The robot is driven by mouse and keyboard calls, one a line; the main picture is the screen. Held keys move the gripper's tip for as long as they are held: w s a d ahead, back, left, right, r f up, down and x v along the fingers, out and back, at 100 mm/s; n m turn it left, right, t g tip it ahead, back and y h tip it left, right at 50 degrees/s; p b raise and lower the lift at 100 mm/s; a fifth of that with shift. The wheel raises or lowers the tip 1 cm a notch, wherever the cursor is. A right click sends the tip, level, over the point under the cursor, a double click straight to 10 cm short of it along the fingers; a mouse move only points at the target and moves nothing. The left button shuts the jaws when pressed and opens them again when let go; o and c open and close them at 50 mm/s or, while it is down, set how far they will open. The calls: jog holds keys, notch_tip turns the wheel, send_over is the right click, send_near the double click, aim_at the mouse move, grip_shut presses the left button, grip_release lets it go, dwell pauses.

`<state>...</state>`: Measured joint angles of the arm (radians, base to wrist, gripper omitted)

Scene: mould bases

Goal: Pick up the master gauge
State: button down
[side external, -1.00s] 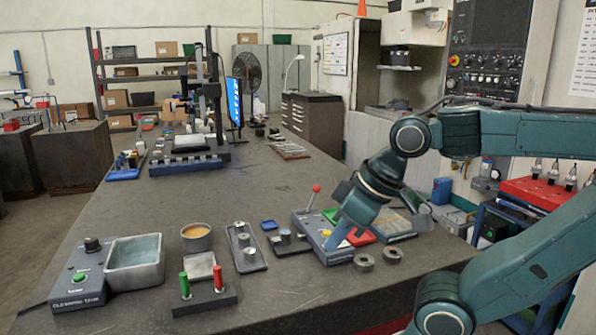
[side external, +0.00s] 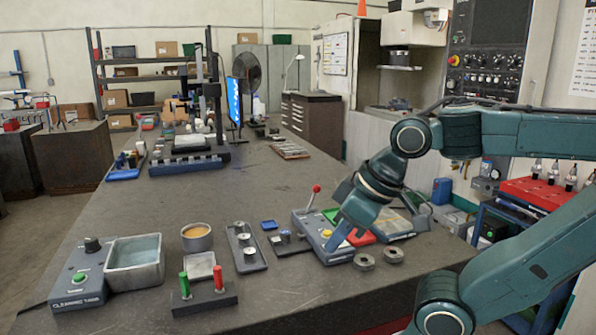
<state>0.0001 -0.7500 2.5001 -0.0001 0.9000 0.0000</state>
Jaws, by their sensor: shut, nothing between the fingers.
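I cannot tell for sure which part is the master gauge. Two grey metal rings, one on the left (side external: 364,262) and one on the right (side external: 393,255), lie on the bench just right of a grey-blue device with a red-knobbed lever (side external: 312,196). A small metal cylinder (side external: 285,237) stands on a dark plate left of that device. My gripper (side external: 335,243) points down and left over the device, close to its yellow button. It is shut and holds nothing. The arm and gripper hide part of the device and the green and red trays behind it.
The middle of the bench (side external: 215,195) is clear.

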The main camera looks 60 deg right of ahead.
jog(key=c, duration=1.1)
grip_release()
jog(key=shift+o, duration=0.2)
jog(key=w+d+r+m+g, duration=0.35)
jog(key=w+d+m, duration=0.45)
jog(key=w, duration=0.4)
jog(key=m+g, duration=0.2)
jog(key=m, duration=0.6)
send_over(285, 232)
notch_tip(285, 232, down, 3)
jog(key=shift+f, duration=0.2)
jog(key=shift+f, duration=0.1)
jog(key=shift+f, duration=4.2)
